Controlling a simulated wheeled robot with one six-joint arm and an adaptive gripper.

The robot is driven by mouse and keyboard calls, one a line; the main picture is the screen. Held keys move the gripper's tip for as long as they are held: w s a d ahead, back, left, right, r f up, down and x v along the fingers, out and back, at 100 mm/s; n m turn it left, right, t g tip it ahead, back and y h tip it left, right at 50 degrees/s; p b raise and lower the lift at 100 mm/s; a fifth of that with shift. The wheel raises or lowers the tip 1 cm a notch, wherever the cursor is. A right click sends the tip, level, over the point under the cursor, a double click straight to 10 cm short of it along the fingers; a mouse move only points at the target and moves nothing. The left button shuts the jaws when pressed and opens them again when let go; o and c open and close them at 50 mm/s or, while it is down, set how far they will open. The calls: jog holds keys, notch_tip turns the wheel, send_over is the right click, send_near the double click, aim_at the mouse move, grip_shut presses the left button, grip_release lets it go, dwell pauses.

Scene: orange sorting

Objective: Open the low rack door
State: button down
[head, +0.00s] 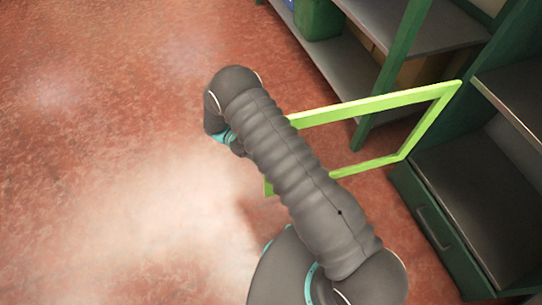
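The low rack door is a light green open frame (380,103). It stands swung out from the dark green rack (480,190), joined to it at the frame's right end. The door's left part is hidden behind my arm. My arm reaches from the bottom of the head view up and left across the door's left end. My gripper is not visible; the arm's far end bends downward and hides it. I cannot tell whether anything touches the door.
The rack has a grey lower shelf (462,172) and a green drawer with a handle (434,228). Another shelf unit (345,72) behind the door holds a green bin (318,20). The red floor (110,130) on the left is clear.

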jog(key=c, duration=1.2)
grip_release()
